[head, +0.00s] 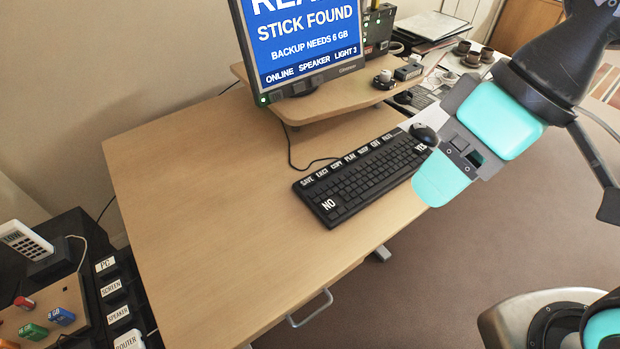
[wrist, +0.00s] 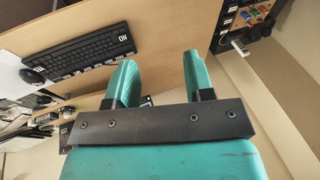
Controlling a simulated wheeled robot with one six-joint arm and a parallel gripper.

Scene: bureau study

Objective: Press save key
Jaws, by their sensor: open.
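A black keyboard (head: 362,177) lies on the wooden desk, with a row of labelled keys along its far edge. The save key (head: 307,182) is at the left end of that row, beside the eject key. A large NO key (head: 328,205) sits at the near left and a YES key (head: 420,149) at the right. My gripper (head: 440,180) is above the desk's right side, to the right of the keyboard. In the wrist view my gripper (wrist: 157,75) is open and empty, with the keyboard (wrist: 85,52) beyond it at the upper left.
A monitor (head: 305,40) with a blue screen stands on a raised wooden shelf (head: 330,98) behind the keyboard. A mouse (head: 424,134) lies at the keyboard's right end. The desk's left part (head: 200,200) is clear. Labelled switches (head: 113,288) and coloured blocks (head: 61,316) are at the lower left.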

